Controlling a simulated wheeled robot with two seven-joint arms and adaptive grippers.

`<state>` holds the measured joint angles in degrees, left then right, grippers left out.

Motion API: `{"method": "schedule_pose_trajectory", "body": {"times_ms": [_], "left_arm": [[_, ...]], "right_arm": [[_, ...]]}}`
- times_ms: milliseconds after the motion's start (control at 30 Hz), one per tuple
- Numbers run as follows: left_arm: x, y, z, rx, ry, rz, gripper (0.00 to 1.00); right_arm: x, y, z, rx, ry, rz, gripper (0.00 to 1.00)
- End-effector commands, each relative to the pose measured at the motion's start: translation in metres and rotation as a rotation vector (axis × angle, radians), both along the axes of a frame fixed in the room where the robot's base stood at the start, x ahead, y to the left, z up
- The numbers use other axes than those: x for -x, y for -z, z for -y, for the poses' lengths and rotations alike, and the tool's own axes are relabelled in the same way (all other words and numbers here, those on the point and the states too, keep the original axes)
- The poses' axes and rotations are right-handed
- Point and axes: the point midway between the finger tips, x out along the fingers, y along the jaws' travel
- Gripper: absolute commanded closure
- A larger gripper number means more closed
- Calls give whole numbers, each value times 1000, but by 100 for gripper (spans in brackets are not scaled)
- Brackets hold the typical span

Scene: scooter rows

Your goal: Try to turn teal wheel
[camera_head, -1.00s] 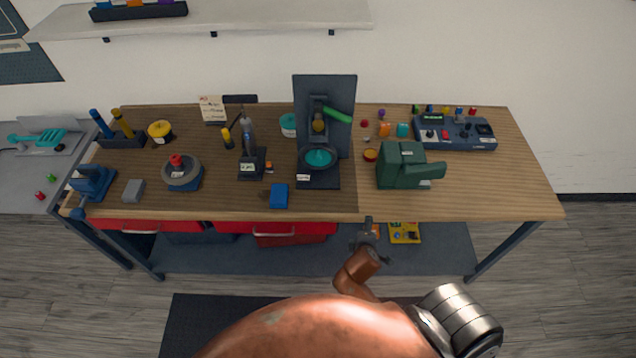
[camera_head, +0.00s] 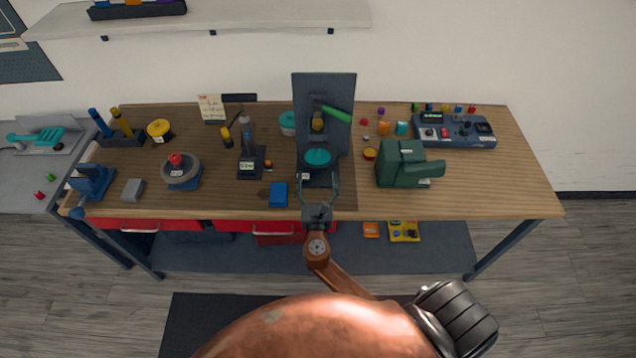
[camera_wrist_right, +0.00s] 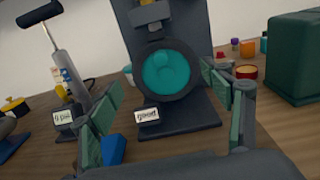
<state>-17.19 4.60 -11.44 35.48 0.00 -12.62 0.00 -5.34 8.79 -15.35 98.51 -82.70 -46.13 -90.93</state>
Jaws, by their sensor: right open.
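The teal wheel (camera_head: 318,157) is a teal disc with a dark rim on a dark grey stand (camera_head: 324,95) near the middle of the bench. In the right wrist view the teal wheel (camera_wrist_right: 167,72) faces me, with a small white label (camera_wrist_right: 147,115) below it to the left. My right gripper (camera_head: 319,186) is open and empty, just in front of the wheel. Its two fingers (camera_wrist_right: 170,100) frame the wheel from left and right in the wrist view, apart from it as far as I can tell. My left gripper is not in view.
A green block-shaped machine (camera_head: 402,165) stands right of the wheel. A blue block (camera_head: 279,194) lies close on the left, and a labelled upright tool (camera_head: 249,160) stands behind it. A control box (camera_head: 455,132) is at back right. The front right bench top is clear.

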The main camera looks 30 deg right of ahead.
Motion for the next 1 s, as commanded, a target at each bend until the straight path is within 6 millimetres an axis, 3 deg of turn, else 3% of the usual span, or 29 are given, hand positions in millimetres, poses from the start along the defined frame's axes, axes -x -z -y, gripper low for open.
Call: {"method": "schedule_pose_trajectory", "body": {"times_ms": [600, 1000], "left_arm": [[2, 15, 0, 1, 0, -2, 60], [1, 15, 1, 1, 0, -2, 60]], "right_arm": [[-60, -1, 38, -4, 3, 1, 28], [-79, 0, 49, -5, 2, 2, 28]]}}
